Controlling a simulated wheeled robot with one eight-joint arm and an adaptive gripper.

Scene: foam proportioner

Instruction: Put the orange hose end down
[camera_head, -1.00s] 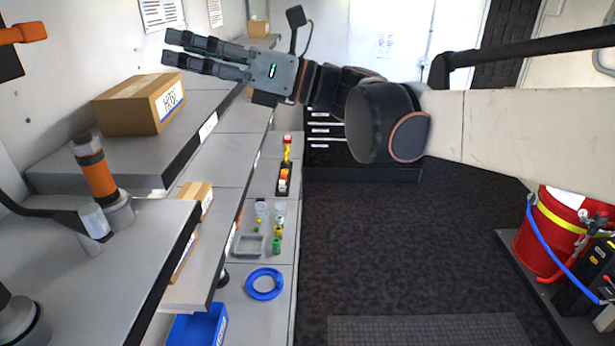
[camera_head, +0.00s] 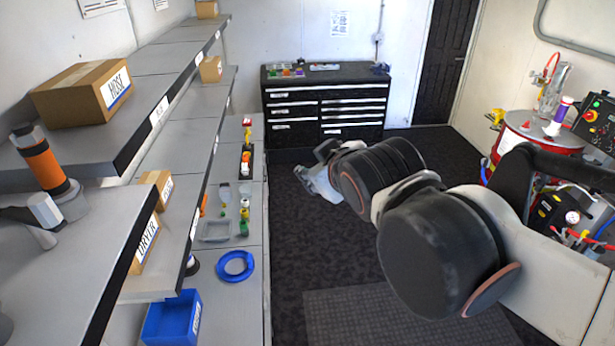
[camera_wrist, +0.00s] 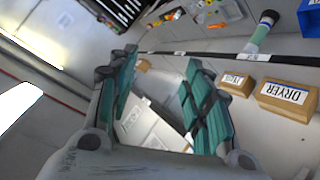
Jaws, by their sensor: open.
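My gripper (camera_wrist: 160,65) is open in the wrist view, with its two green-padded fingers apart and nothing between them. In the head view it is mostly hidden behind my arm, and only a pale part (camera_head: 318,182) shows low over the dark floor. I cannot pick out an orange hose end for certain in either view. A small upright orange item (camera_head: 203,205) stands on the grey bench (camera_head: 232,290) beside the shelves. My gripper touches neither of these.
A HOSE box (camera_head: 82,95) and a DRYER box (camera_head: 140,245) sit on the left shelves. A blue hose coil (camera_head: 235,266) lies on the bench near a blue bin (camera_head: 172,320). A black drawer chest (camera_head: 325,105) stands at the back. A red drum (camera_head: 530,140) is at right.

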